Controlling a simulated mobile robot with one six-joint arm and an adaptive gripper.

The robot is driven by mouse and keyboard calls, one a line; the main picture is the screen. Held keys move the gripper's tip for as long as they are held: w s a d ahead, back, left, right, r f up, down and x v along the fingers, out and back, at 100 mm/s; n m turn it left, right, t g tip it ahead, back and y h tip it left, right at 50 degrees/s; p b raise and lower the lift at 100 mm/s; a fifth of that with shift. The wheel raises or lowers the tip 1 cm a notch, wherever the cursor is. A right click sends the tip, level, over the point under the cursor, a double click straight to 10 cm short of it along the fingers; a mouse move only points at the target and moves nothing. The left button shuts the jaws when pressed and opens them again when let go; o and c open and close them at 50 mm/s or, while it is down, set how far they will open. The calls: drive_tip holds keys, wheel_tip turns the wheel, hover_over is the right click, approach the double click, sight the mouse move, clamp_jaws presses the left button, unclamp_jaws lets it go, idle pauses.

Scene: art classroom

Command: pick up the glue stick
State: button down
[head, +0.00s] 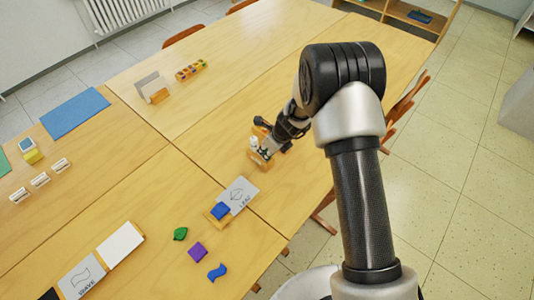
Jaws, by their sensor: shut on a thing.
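My gripper (269,138) is at the right part of the table, low over a small wooden holder (257,160). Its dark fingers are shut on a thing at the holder. A small white upright piece (254,142) shows at the fingers' left side and looks like the glue stick. Its lower part and the exact grip are hidden by the fingers and holder. Some small dark green pieces show beside it. I cannot tell if it is clear of the holder.
A grey card with a blue block (220,210) lies nearer on the table (180,160). Green, purple (198,251) and blue (217,272) shapes lie loose in front. Chairs stand along the right edge.

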wheel_tip(320, 180, up, 20)
drive_tip(key=p, duration=0.9)
